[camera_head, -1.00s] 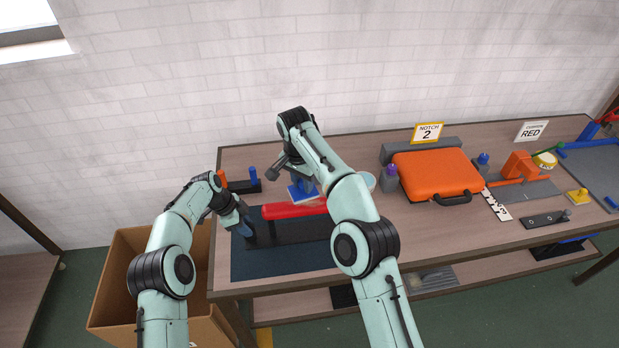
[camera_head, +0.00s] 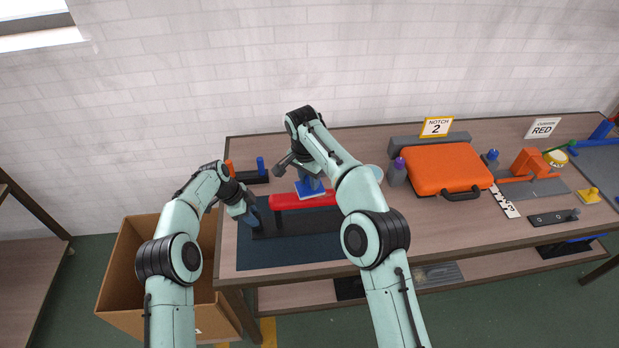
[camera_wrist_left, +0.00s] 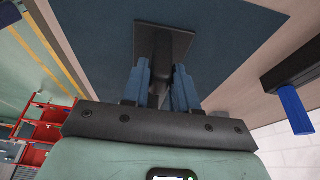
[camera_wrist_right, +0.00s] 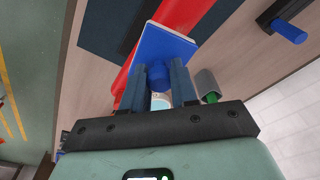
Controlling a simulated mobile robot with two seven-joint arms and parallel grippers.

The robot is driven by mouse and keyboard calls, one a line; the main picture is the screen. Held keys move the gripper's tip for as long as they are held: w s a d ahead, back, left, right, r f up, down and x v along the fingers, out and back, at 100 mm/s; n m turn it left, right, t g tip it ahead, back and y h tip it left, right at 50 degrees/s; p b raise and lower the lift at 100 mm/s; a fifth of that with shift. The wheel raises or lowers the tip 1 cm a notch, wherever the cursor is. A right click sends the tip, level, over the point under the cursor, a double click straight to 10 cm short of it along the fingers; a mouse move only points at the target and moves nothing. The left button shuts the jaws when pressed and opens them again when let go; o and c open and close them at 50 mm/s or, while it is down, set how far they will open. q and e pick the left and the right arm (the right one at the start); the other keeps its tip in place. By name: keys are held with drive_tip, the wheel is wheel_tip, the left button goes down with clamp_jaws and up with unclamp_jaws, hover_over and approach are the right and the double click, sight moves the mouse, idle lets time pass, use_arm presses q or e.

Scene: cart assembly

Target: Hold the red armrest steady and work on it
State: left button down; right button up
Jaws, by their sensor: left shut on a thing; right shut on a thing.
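The red armrest (camera_head: 290,201) lies lengthwise over a dark blue mat (camera_head: 285,255), along a black holder (camera_head: 290,222); the right arm hides its right end. My left gripper (camera_head: 252,218) is shut on a black upright part with a flat plate (camera_wrist_left: 177,38), at the armrest's left end. My right gripper (camera_head: 308,178) is shut on the round blue grip of a blue block tool (camera_head: 308,190). In the right wrist view the block's flat plate (camera_wrist_right: 160,45) overlaps the armrest (camera_wrist_right: 185,12); I cannot tell whether they touch.
A black rack (camera_head: 252,177) with orange and blue pegs stands behind the left arm. An orange case (camera_head: 440,166), a purple-capped bottle (camera_head: 397,173) and a "NOTCH 2" sign (camera_head: 436,127) stand to the right. A cardboard box (camera_head: 120,290) is on the floor at left.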

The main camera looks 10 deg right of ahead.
sight(321, 185)
drive_tip(key=shift+f, duration=0.95)
drive_tip(key=shift+d, duration=3.55)
drive_tip(key=shift+a, duration=1.9)
drive_tip(key=shift+a+f, duration=0.2)
drive_tip(key=shift+a, duration=1.5)
drive_tip(key=shift+r, duration=1.55)
